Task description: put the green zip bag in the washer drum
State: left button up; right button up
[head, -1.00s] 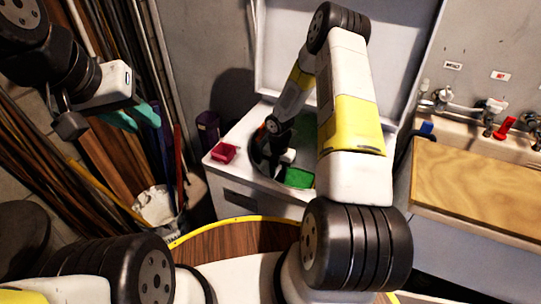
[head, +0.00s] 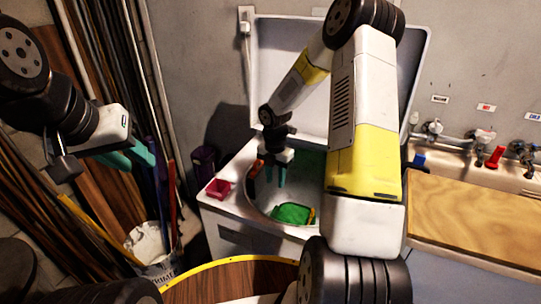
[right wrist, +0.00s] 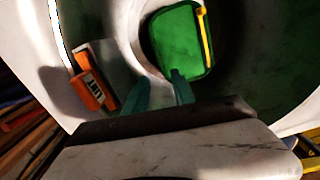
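The green zip bag (head: 293,213) with a yellow zip lies inside the round opening of the white top-loading washer (head: 228,205), near its front side. It also shows in the right wrist view (right wrist: 178,42), lying in the drum just beyond my fingertips. My right gripper (head: 277,177) hangs over the opening, its teal fingers pointing down, apart and empty; they also show in the right wrist view (right wrist: 160,92). A gap separates them from the bag in the head view. My left gripper (head: 133,157) is far left, away from the washer, its teal fingers apart and empty.
The washer lid (head: 290,75) stands open behind the drum. An orange and white box (right wrist: 93,88) sits at the opening's edge. A red tray (head: 218,188) is on the washer's left top corner. A wooden board (head: 475,220) and sink are right; poles and a bucket (head: 150,250) are left.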

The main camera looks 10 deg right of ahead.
jog(key=s+r+m+t, duration=0.1)
jog(key=s+r+m, duration=0.4)
jog(key=r, duration=0.5)
jog(key=s+r+m+t, duration=0.2)
jog(key=s+r+m, duration=0.1)
jog(key=r+m, duration=0.55)
jog(key=s+a+r+m+t+y, duration=0.1)
jog(key=s+r+m, duration=0.5)
jog(key=s, duration=0.2)
jog(key=s+a+r+m+t+y, duration=0.1)
jog(key=s+a+r+m+t, duration=0.1)
jog(key=s+r+m, duration=0.3)
jog(key=s+m, duration=0.2)
jog(key=s, duration=0.1)
jog(key=shift+s+a+r, duration=0.15)
jog(key=shift+a+r, duration=0.05)
jog(key=shift+r, duration=0.15)
